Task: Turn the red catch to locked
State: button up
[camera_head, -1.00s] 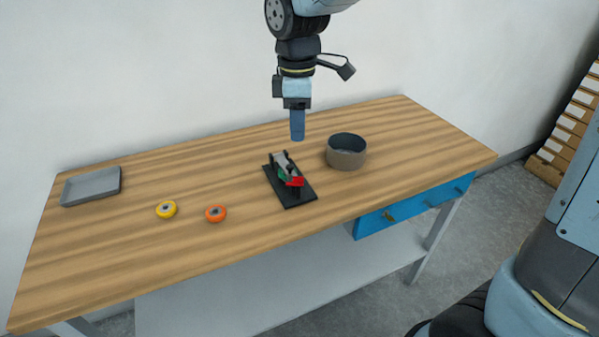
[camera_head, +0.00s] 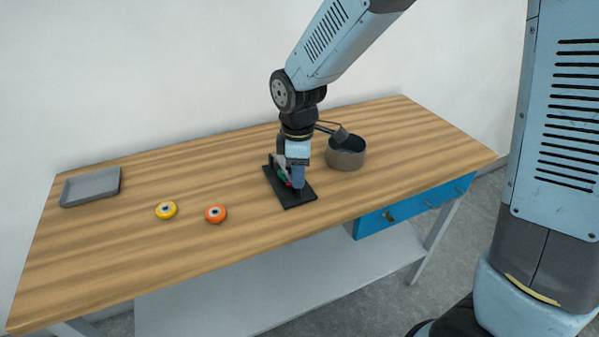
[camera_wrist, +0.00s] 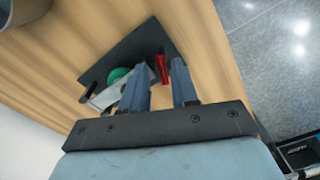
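The red catch (camera_wrist: 162,68) is a narrow red bar on a black base plate (camera_head: 298,200), beside a green round part (camera_wrist: 118,75) and a grey metal piece (camera_wrist: 108,96). In the head view my gripper (camera_head: 298,182) points down over the front of the plate and hides nearly all of the catch. In the wrist view my gripper (camera_wrist: 159,66) is open. Its two blue fingers stand on either side of the red catch, with small gaps visible. The depth of the fingertips against the catch is hard to tell.
A dark round bowl (camera_head: 346,155) stands close to the right of my gripper. A grey tray (camera_head: 91,187) is at the far left. A blue drawer (camera_head: 412,207) is under the front right edge.

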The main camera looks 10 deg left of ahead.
jog(key=shift+c, duration=0.2)
grip_shut()
